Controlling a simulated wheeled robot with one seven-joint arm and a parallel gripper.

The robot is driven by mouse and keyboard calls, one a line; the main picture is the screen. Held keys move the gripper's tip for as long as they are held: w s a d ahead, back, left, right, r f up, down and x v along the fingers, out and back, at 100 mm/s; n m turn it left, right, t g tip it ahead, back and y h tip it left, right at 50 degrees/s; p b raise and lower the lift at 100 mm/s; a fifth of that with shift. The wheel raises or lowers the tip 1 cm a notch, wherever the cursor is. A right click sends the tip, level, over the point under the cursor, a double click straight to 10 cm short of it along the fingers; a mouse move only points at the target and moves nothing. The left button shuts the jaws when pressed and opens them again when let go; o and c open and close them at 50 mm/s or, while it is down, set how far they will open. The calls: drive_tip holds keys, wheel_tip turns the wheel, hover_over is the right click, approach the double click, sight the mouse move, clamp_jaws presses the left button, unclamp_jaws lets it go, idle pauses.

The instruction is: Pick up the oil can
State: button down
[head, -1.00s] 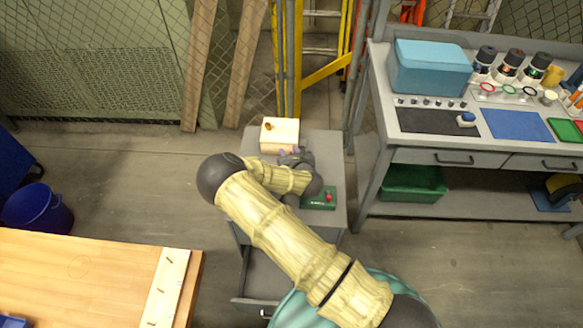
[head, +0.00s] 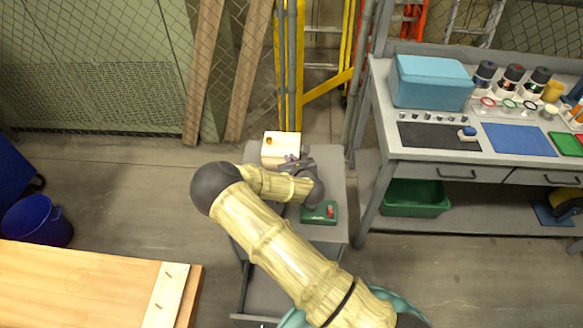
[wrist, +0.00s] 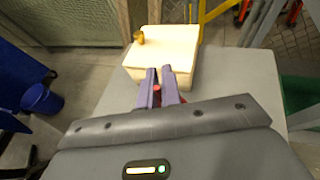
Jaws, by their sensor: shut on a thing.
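My gripper (wrist: 160,90) has purple fingers that are closed together in the wrist view. A small bit of red, which I take to be the oil can (wrist: 157,88), shows between the fingertips; most of it is hidden by the fingers and the gripper body. In the head view my gripper (head: 291,158) is over the small grey cabinet (head: 322,238), at the near side of a cream block (head: 281,150). The held thing cannot be made out there.
A small brass piece (wrist: 139,37) stands on the cream block. A workbench (head: 385,150) stands at right, a wooden table (head: 80,285) at lower left. Yellow ladder parts (head: 325,85) are behind.

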wheel_tip(320, 180, up, 7)
drive_tip(key=shift+f+b, duration=0.2)
drive_tip(key=shift+b, duration=0.1)
idle(0.5)
